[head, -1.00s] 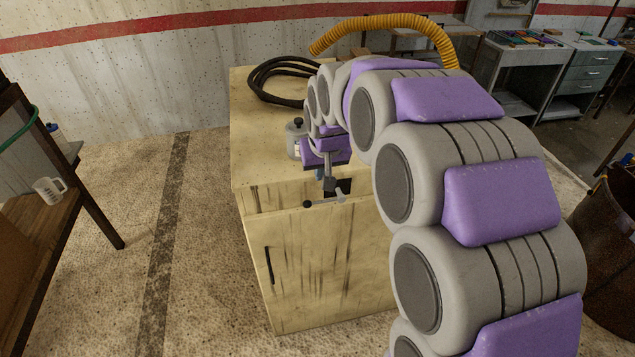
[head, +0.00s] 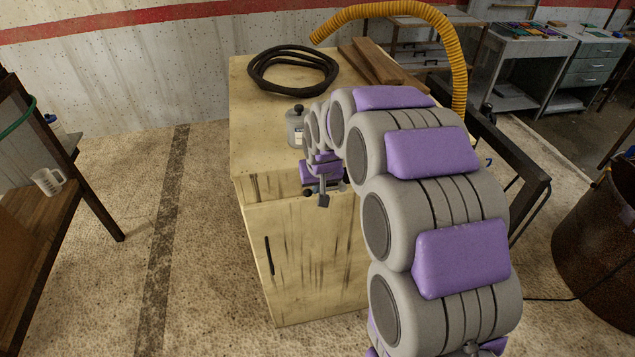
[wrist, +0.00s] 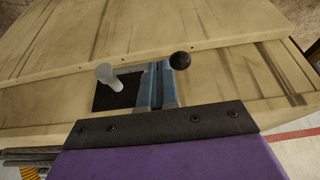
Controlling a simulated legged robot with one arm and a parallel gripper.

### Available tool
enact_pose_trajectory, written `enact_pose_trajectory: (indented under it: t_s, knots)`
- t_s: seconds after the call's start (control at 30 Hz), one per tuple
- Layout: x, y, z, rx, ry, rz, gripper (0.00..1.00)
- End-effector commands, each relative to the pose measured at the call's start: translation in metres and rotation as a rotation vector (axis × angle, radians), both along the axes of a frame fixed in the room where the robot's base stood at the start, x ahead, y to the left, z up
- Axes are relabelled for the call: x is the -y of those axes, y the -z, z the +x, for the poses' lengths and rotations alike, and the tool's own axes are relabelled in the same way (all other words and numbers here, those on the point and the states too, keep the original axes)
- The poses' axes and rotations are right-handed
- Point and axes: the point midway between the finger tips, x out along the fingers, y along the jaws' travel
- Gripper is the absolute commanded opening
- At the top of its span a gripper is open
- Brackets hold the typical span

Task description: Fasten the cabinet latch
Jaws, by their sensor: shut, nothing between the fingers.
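The latch on the cabinet front (head: 330,255) has a dark round knob (head: 307,193) at the left end of its lever, in the head view. My gripper hides most of the lever there. In the wrist view, the knob (wrist: 180,60) is right beside my gripper's blue fingertips (wrist: 157,70). The latch's pale pivot peg (wrist: 105,74) and black plate (wrist: 112,95) lie on the other side of them. My gripper is shut and empty, between knob and peg in the picture. Whether it touches the lever cannot be told.
On the cabinet top are a coiled black hose (head: 293,70), a grey canister (head: 296,128) and wooden planks (head: 375,65). A yellow hose (head: 455,60) arches behind my arm. A shelf with a white mug (head: 48,182) stands left. The floor left of the cabinet is clear.

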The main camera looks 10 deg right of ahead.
Motion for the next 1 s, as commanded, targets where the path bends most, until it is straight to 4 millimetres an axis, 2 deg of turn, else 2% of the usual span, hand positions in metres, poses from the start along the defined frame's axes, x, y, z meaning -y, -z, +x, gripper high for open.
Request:
enact_pose_trajectory:
  t_s: [0.67, 1.0]
  knots:
    - [-0.002, 0.004, 0.000, -0.001, 0.000, -0.062, 0.00]
    - [-0.005, 0.013, 0.000, -0.001, -0.003, -0.179, 0.00]
